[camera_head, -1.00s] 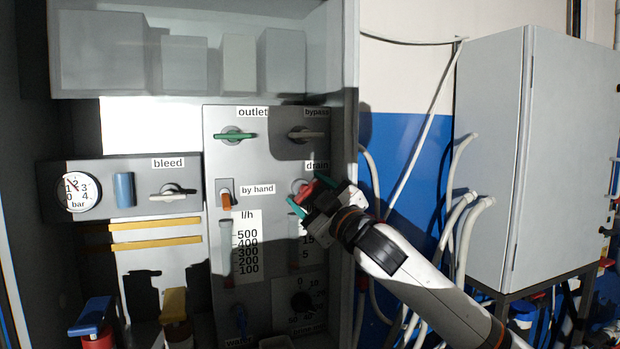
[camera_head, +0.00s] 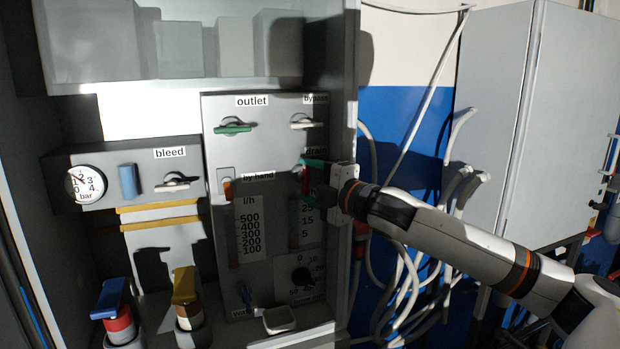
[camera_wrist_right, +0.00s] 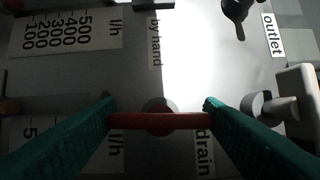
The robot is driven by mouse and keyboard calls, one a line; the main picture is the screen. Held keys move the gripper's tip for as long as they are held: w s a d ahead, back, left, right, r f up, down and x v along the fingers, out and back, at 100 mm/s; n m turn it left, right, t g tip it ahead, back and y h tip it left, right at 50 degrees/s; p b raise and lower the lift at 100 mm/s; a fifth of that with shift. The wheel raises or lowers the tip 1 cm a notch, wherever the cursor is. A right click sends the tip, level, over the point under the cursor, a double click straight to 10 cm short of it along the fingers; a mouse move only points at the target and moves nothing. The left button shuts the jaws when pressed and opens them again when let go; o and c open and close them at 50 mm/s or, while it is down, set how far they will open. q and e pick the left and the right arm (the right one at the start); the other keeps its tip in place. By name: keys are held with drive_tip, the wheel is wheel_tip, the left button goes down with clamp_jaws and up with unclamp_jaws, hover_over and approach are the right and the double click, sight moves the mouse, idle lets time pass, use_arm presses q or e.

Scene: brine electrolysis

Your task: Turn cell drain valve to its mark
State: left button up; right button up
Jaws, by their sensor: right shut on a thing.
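The drain valve has a red bar handle (camera_wrist_right: 155,121) on a round hub, beside the "drain" label (camera_wrist_right: 204,150) in the right wrist view. My right gripper (camera_wrist_right: 158,104) has its green fingers at the two ends of the red handle and is shut on it. In the head view my right gripper (camera_head: 310,181) is at the drain valve on the panel's right side and covers most of it. A strip of the red handle (camera_head: 304,178) shows and looks near upright. Its mark cannot be made out. My left gripper is not in view.
The green outlet handle (camera_head: 233,128) and the pale bypass handle (camera_head: 306,122) sit above the drain valve. The orange by-hand switch (camera_head: 227,189) is to its left, a dial (camera_head: 301,275) below. The cabinet's side wall (camera_head: 345,90) stands close on the right.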

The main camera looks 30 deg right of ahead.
drive_tip(key=shift+f+n, duration=0.1)
drive_tip(key=shift+n, duration=0.3)
drive_tip(key=o, duration=1)
drive_tip(key=shift+s, duration=0.1)
drive_tip(key=shift+s+d+b, duration=0.1)
drive_tip(key=shift+s+b, duration=0.2)
drive_tip(key=shift+s+d+b, duration=0.25)
drive_tip(key=shift+s+b, duration=0.65)
drive_tip(key=shift+s, duration=0.95)
drive_tip(key=shift+s+d+b, duration=0.3)
drive_tip(key=shift+s+b, duration=0.6)
drive_tip(key=shift+s, duration=1)
drive_tip(key=shift+s+d+b, duration=0.25)
drive_tip(key=shift+s+b, duration=0.65)
drive_tip(key=shift+s, duration=0.95)
